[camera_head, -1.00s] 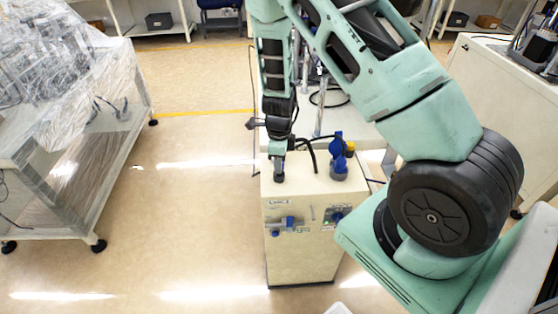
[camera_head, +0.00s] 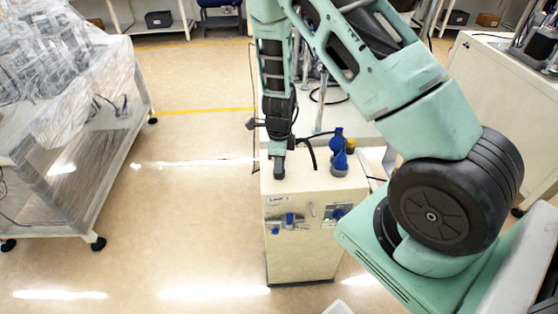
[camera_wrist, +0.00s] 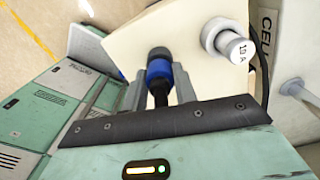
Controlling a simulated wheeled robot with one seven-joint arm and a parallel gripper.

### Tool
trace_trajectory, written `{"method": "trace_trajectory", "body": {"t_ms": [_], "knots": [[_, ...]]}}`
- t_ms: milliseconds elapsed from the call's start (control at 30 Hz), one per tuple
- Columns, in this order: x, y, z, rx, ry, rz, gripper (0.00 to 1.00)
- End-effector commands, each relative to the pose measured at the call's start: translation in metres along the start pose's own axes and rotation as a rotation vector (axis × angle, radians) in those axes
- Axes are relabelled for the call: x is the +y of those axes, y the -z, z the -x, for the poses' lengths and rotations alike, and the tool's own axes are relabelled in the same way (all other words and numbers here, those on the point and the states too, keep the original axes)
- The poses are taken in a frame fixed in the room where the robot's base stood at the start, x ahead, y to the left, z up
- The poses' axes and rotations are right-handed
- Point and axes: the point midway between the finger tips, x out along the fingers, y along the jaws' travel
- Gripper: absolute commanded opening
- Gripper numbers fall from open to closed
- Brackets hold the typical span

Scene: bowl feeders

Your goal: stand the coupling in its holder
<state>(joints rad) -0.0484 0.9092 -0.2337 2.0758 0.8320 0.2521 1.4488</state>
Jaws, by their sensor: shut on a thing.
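My gripper (camera_wrist: 160,92) is shut on a blue and black part, which I take to be the coupling (camera_wrist: 160,69). In the wrist view its blue band and dark round end show between the two grey fingers. In the head view my gripper (camera_head: 278,169) points down over the left part of a cream cabinet's top, and the coupling is too small and covered to make out. I cannot tell whether it touches the top. I cannot pick out its holder for sure.
The cream cabinet (camera_head: 300,250) has blue fittings (camera_head: 290,219) on its front. A blue fitting (camera_head: 339,160) stands on its top, right of my gripper. A grey cylinder marked 10 A (camera_wrist: 236,48) shows in the wrist view. A wrapped cart (camera_head: 70,150) stands left, with clear floor between.

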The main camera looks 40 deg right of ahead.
Motion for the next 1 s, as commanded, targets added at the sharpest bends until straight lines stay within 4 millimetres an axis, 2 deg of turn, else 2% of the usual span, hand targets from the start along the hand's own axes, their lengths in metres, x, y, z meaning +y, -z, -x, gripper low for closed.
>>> {"method": "trace_trajectory", "body": {"t_ms": [433, 467, 533, 733, 800, 1000], "knots": [[-0.0002, -0.0001, -0.0035, 0.000, 0.000, 0.000, 0.01], [-0.0002, -0.0001, -0.0035, 0.000, 0.000, 0.000, 0.34], [-0.0002, 0.0000, -0.0035, 0.000, 0.000, 0.000, 0.53], [-0.0001, 0.0000, -0.0035, 0.000, 0.000, 0.000, 0.54], [-0.0001, 0.0001, -0.0036, 0.000, 0.000, 0.000, 0.63], [-0.0001, 0.0000, -0.0036, 0.000, 0.000, 0.000, 0.63]]}}
